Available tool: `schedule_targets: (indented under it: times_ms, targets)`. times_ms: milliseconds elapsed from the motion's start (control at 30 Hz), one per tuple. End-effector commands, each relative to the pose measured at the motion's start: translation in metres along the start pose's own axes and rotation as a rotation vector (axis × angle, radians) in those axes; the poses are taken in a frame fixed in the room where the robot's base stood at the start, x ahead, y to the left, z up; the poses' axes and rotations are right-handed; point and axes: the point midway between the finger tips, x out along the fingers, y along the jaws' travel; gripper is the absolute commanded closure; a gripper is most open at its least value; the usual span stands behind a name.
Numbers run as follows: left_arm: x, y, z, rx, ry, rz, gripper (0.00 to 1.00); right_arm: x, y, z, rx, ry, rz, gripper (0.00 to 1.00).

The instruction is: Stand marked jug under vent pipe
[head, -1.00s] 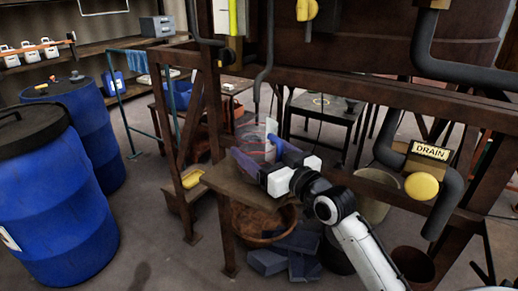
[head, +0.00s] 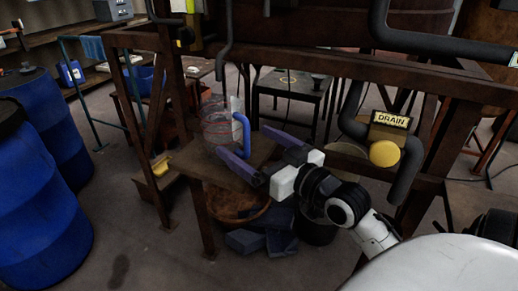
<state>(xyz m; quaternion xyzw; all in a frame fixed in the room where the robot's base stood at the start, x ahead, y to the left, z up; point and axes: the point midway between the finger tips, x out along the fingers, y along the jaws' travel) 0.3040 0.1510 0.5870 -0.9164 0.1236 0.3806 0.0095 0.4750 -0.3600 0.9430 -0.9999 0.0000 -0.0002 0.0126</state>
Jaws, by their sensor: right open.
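The jug (head: 215,128) is clear with red rings, a blue handle and a white strip on its side. It stands upright on a small wooden stand (head: 262,150). A grey pipe (head: 227,35), which looks like the vent pipe, hangs down with its open end above the jug. I cannot tell whether the two line up exactly. My right gripper (head: 243,141) is open, its two bluish fingers spread on the near side of the jug, by the handle. It holds nothing. My left gripper is not in view.
A DRAIN sign (head: 390,119) and yellow knob (head: 384,153) are on a dark pipe to the right. A basket (head: 237,200) and dark blocks (head: 262,242) lie below. Blue barrels (head: 35,175) stand left.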

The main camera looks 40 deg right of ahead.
Motion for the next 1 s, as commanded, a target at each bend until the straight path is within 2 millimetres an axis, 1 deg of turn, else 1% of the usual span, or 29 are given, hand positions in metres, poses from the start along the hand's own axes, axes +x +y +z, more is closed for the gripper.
schedule_targets:
  times_ms: [33, 100, 300, 1000]
  targets:
    - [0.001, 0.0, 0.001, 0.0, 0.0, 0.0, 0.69, -0.007, 0.001, 0.002, -0.001, -0.004, 0.001, 0.07]
    - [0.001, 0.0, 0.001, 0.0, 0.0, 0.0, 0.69, -0.015, 0.0, 0.001, -0.001, -0.002, 0.001, 0.07]
    - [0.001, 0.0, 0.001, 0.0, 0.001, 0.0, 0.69, -0.025, 0.0, 0.0, -0.001, 0.0, 0.001, 0.07]
    - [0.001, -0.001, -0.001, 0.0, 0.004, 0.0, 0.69, -0.025, 0.0, 0.0, 0.0, 0.0, 0.001, 0.07]
